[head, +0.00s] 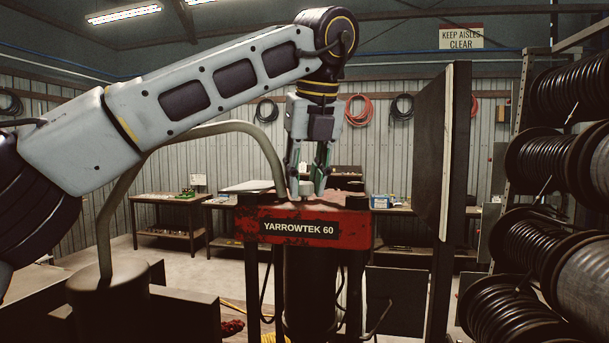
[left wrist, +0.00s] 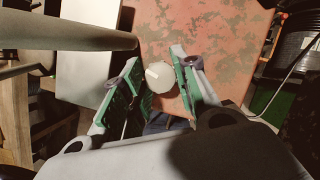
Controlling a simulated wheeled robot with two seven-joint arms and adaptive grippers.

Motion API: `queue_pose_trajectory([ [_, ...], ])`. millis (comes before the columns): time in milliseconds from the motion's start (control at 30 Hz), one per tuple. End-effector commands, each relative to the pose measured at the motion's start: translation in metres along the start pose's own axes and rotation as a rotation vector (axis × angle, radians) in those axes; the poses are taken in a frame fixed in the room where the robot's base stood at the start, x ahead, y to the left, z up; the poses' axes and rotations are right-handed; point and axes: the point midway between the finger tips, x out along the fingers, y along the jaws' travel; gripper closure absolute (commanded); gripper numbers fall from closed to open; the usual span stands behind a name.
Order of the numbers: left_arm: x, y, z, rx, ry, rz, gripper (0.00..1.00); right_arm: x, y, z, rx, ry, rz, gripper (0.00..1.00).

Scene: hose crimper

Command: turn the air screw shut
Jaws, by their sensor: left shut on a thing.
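The air screw (head: 306,188) is a small pale knob on top of the red press head labelled YARROWTEK 60 (head: 345,228). In the left wrist view the screw (left wrist: 161,77) shows as a round, pale cap with a short light mark on its face. My left gripper (head: 308,186) points down from above, with one finger on each side of the screw. Its green-padded fingers (left wrist: 158,78) are shut on the screw, though the exact contact is hard to see. My right gripper is not in view.
A bent grey pipe (head: 218,128) rises just left of the press head. A dark upright panel (head: 450,150) stands to the right, with hose reels (head: 570,160) on a rack beyond. Workbenches (head: 165,200) line the back wall.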

Motion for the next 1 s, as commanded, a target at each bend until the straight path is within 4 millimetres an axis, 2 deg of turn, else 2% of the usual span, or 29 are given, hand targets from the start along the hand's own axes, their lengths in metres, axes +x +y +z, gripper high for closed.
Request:
queue_pose_trajectory([
  [400, -0.002, -0.001, 0.001, -0.233, -0.001, 0.097, 0.94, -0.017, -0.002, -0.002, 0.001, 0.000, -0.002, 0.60],
  [967, -0.001, -0.001, 0.001, -0.277, 0.000, 0.113, 0.94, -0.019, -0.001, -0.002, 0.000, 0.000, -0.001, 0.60],
  [1000, -0.001, -0.001, 0.001, -0.277, 0.000, 0.113, 0.69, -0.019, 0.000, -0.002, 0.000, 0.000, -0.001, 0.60],
])
